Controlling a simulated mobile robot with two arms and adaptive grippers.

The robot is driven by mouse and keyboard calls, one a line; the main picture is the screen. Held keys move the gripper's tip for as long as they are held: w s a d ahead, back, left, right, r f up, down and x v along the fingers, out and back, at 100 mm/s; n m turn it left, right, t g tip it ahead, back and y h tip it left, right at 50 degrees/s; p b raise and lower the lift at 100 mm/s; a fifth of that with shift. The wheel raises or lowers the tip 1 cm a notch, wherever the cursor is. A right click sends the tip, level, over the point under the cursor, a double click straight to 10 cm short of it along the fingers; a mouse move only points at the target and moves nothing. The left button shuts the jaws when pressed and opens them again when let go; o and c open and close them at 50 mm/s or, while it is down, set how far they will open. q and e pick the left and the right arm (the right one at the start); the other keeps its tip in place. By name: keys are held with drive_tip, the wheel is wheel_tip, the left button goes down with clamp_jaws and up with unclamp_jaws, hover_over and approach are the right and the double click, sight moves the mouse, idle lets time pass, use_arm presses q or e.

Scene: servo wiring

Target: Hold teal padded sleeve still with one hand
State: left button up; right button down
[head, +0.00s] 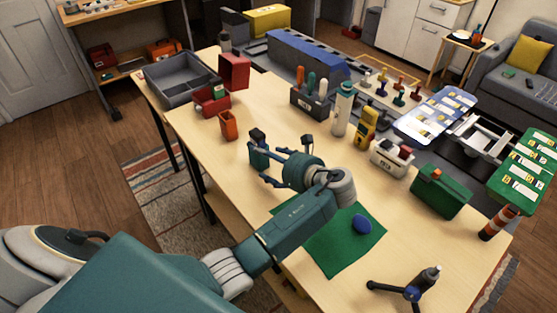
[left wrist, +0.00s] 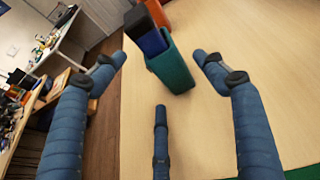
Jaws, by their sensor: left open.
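The teal padded sleeve (head: 259,155) stands upright near the left edge of the table, with a dark item poking out of its top. In the left wrist view the sleeve (left wrist: 174,67) lies ahead, between the spread fingertips, and the item in it (left wrist: 153,42) looks dark blue and black. My left gripper (head: 268,166) reaches in from the right of the sleeve, low over the table. Its fingers are open in the left wrist view (left wrist: 160,60), with nothing gripped. Whether a fingertip touches the sleeve cannot be told. My right gripper is not in view.
An orange holder (head: 228,125) stands behind the sleeve, with a red box (head: 211,102) and grey tray (head: 160,76) farther back. A white bottle (head: 343,110) and yellow meter (head: 366,126) stand to the right. A green mat (head: 335,258) lies in front.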

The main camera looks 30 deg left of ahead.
sight(260, 156)
use_arm(q)
drive_tip(key=x, duration=0.3)
drive_tip(key=shift+w+d, duration=0.1)
drive_tip(key=shift+w+a+f, duration=0.2)
drive_tip(key=shift+a+f, duration=0.15)
drive_tip(key=shift+a, duration=0.3)
drive_tip(key=shift+c, duration=0.2)
drive_tip(key=c, duration=1.2)
drive_tip(key=o, duration=0.4)
drive_tip(key=c, duration=0.4)
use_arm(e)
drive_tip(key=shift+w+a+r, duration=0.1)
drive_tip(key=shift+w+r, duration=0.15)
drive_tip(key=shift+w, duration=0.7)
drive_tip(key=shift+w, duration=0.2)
